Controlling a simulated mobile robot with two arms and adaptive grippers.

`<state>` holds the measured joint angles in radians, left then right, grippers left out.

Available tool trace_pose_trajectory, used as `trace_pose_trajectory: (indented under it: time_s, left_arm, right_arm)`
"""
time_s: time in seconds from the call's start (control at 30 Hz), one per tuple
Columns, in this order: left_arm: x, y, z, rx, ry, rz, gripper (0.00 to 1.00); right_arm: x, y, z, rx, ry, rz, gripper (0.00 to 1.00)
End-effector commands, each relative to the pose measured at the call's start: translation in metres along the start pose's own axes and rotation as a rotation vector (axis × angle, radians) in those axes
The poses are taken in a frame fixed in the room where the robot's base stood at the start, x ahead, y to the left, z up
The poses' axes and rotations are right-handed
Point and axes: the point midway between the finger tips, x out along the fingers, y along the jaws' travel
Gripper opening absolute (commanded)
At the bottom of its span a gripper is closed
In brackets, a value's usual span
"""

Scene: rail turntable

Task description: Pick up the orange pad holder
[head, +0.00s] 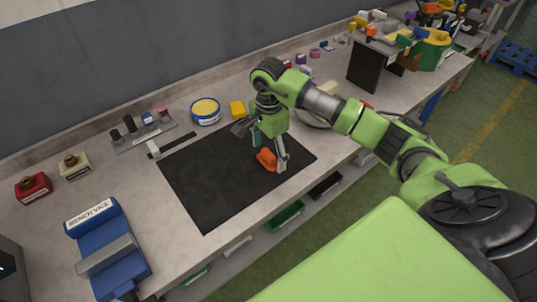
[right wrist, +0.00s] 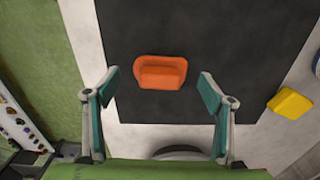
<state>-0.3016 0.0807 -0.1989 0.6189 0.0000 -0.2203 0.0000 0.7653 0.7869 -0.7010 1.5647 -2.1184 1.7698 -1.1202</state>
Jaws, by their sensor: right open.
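The orange pad holder (head: 266,160) lies on the black mat (head: 215,190) on the workbench. It has a wide base with a raised block, and in the right wrist view (right wrist: 162,72) it sits between and a little beyond my fingertips. My right gripper (head: 270,153) points down over it, with its green-padded fingers spread wide on either side. The right wrist view shows a gap between each fingertip (right wrist: 160,82) and the holder. Part of the holder is hidden by the gripper in the head view. My left gripper is not in view.
A yellow block (head: 237,108) and a blue-and-yellow tin (head: 205,111) stand behind the mat. A blue bench vice (head: 105,245) is at the left front. A small tool rack (head: 143,135) lies at the mat's back left. The mat's left part is clear.

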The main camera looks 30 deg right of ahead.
Motion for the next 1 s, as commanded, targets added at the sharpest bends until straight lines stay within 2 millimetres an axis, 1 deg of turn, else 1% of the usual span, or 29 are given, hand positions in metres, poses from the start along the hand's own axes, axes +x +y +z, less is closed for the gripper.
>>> trace_pose_trajectory:
  time_s: [0.03,0.13,0.37,0.4,0.47,0.5,0.53,0.87,1.0]
  left_arm:
    - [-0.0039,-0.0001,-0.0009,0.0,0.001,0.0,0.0]
    - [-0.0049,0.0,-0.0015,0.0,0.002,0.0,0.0]
    - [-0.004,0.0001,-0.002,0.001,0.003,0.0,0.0]
    - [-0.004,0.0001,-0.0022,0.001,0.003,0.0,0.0]
    - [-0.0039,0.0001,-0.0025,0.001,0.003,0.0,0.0]
    - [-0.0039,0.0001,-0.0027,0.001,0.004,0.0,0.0]
    - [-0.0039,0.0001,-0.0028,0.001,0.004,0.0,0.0]
    - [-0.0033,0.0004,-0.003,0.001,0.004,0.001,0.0]
    - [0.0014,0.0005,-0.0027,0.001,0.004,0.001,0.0]
  right_arm:
    - [0.005,0.0007,0.001,0.0,-0.002,0.002,0.75]
    - [0.0125,0.0004,0.0007,-0.001,-0.001,0.001,0.75]
    - [0.0142,0.0,0.0005,-0.001,0.0,-0.001,0.75]
    - [0.0141,0.0,0.0005,-0.001,0.0,-0.001,0.65]
    - [0.0141,0.0,0.0005,-0.001,0.0,-0.001,0.49]
    - [0.0141,0.0,0.0005,-0.001,0.0,-0.001,0.39]
    - [0.0141,0.0,0.0005,-0.001,0.0,-0.001,0.34]
    - [0.0133,-0.0002,0.0003,-0.001,0.0,-0.001,0.34]
    - [0.0084,-0.0009,0.0,-0.001,0.001,-0.004,0.34]
